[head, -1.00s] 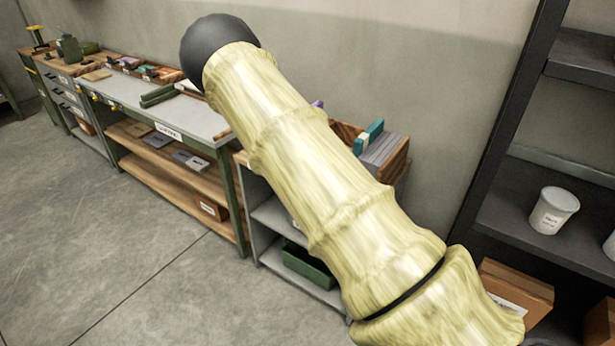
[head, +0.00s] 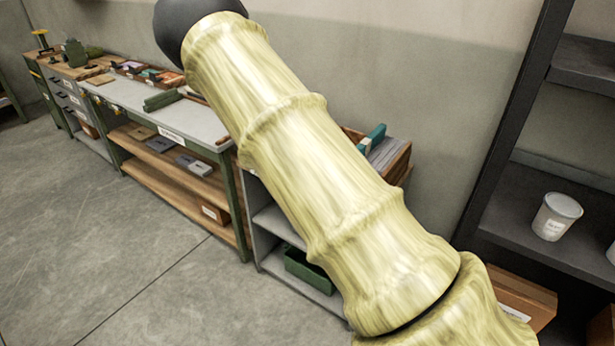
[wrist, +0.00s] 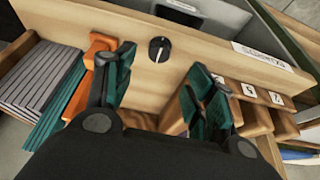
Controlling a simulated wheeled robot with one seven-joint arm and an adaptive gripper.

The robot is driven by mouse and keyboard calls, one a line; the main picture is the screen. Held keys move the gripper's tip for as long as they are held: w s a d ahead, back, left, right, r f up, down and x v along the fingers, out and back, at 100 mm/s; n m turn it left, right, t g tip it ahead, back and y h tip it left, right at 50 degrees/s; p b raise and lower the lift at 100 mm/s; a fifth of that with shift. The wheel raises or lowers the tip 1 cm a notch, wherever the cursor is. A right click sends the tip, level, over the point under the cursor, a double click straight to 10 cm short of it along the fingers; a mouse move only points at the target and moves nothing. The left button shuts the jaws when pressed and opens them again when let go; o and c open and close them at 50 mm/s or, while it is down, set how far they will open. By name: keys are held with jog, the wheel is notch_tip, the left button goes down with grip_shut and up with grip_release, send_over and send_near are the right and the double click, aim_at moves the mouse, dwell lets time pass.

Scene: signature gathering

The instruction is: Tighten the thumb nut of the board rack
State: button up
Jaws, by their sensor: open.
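In the wrist view a black round knob with a white line (wrist: 159,49), which looks like the thumb nut, sits on a pale wooden panel (wrist: 205,50) of the rack. My gripper (wrist: 162,62) is open and empty, with one finger on each side of the knob in the picture. I cannot tell how far the fingertips are from the panel. Grey boards (wrist: 40,78) and teal boards (wrist: 62,112) stand at the left. An orange piece (wrist: 101,44) is behind the left finger. In the head view my arm hides most of the wooden rack (head: 397,166) and all of my gripper.
Numbered wooden blocks (wrist: 262,93) stand right of the fingers, below a white label (wrist: 262,55). In the head view a long workbench (head: 120,92) runs along the wall, a green bin (head: 308,270) is low down, and a dark shelf with a white tub (head: 556,216) is right.

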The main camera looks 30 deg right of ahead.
jog(key=shift+v, duration=2)
jog(key=s+a+f+n+g, duration=0.1)
jog(key=s+a+f+n, duration=0.2)
jog(key=s+f, duration=0.95)
jog(key=s+a+f+n+g, duration=0.1)
jog(key=s+a+f+n, duration=0.2)
jog(key=s+f, duration=0.9)
jog(key=s+a+f+n+y, duration=0.1)
jog(key=s+a+f+n, duration=0.1)
jog(key=s+a, duration=0.3)
jog(key=s+a+f+n+y, duration=0.1)
jog(key=s+a, duration=0.5)
jog(key=s, duration=0.6)
jog(key=s+a+f+n+y, duration=0.2)
jog(key=s+a, duration=0.4)
jog(key=s, duration=0.3)
jog(key=shift+f+n, duration=0.8)
jog(key=shift+n, duration=0.3)
